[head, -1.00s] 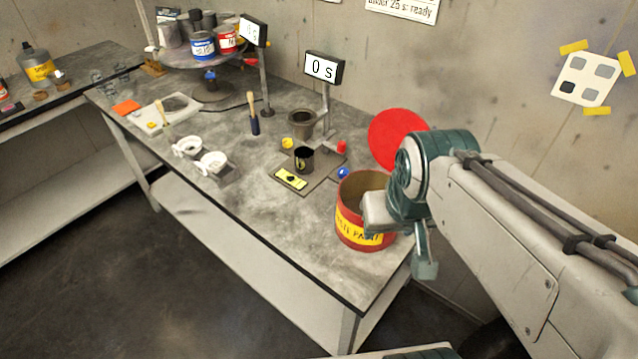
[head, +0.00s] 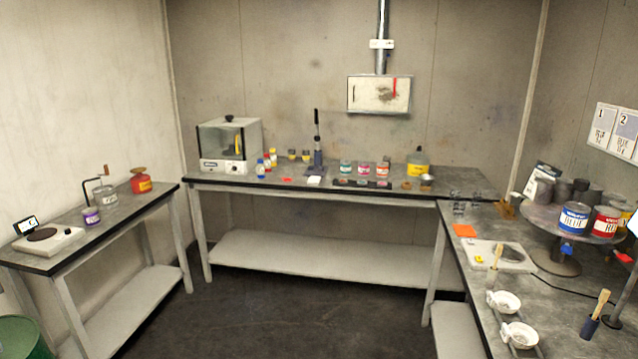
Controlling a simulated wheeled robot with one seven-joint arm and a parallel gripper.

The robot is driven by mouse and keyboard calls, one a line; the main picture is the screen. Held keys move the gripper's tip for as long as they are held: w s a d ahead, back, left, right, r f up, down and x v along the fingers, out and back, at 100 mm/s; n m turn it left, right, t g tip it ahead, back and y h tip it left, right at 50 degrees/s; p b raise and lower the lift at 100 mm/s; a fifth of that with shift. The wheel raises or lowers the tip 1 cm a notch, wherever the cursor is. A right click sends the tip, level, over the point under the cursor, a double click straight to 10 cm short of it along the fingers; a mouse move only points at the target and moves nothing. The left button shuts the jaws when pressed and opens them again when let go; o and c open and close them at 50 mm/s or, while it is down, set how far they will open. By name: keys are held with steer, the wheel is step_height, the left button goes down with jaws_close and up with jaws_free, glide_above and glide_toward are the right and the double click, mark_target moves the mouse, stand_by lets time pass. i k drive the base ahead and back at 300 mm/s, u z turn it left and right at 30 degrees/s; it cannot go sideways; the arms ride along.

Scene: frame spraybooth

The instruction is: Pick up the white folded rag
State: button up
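A small flat white piece (head: 314,180) lies on the back bench near its front edge, left of the row of paint tins. It may be the white folded rag, but it is too small to tell. My gripper and arm are out of view.
The back bench (head: 225,182) holds a glass-fronted oven (head: 230,145), a dark upright press (head: 317,145), several tins and a yellow bottle (head: 417,163). The left bench (head: 130,212) holds a white scale (head: 48,238). The right bench (head: 470,285) holds a round tin stand (head: 562,232). The floor (head: 290,310) between is clear.

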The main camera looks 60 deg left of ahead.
mark_target(313, 181)
steer(key=k, duration=0.5)
steer(key=u, duration=2)
steer(key=i, duration=5.55)
steer(key=z, duration=1.05)
